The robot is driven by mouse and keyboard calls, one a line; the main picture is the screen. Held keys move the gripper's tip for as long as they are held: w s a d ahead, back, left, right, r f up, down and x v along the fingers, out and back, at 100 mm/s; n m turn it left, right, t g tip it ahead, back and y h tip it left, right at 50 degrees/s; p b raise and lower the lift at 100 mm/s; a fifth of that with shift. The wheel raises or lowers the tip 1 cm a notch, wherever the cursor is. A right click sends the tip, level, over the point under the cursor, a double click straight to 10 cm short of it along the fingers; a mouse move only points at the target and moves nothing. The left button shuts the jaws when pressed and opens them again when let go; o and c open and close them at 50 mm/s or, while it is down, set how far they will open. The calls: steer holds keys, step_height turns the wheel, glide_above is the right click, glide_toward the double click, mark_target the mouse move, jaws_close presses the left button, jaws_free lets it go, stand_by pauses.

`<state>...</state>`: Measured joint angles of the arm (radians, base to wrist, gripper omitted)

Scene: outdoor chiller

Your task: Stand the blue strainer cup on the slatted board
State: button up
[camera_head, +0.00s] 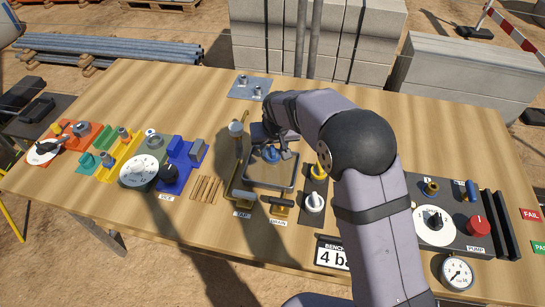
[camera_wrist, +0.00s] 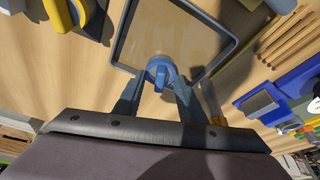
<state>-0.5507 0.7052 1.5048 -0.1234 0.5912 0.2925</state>
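The blue strainer cup (camera_head: 270,156) is over the dark-rimmed tray (camera_head: 272,184), near its far side. In the wrist view the cup (camera_wrist: 161,71) sits between the tips of my gripper (camera_wrist: 160,84), with a finger against each side; the gripper looks shut on it. I cannot tell whether the cup touches the tray floor. The slatted board (camera_head: 206,190), a small set of parallel wooden strips, lies on the table left of the tray. It also shows in the wrist view (camera_wrist: 288,36) at upper right. Nothing stands on the slats.
A brass-coloured tap fixture (camera_head: 242,195) stands between slats and tray. A blue fixture (camera_head: 181,165) and a white dial (camera_head: 139,171) are left of the slats. A valve panel (camera_head: 314,190) is right of the tray. The table behind the slats is bare.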

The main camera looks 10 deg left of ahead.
mark_target(273, 151)
steer(key=shift+c, duration=0.3)
jaws_close()
steer(key=shift+r, duration=0.1)
steer(key=shift+r+p, duration=2.5)
steer(key=shift+r, duration=0.95)
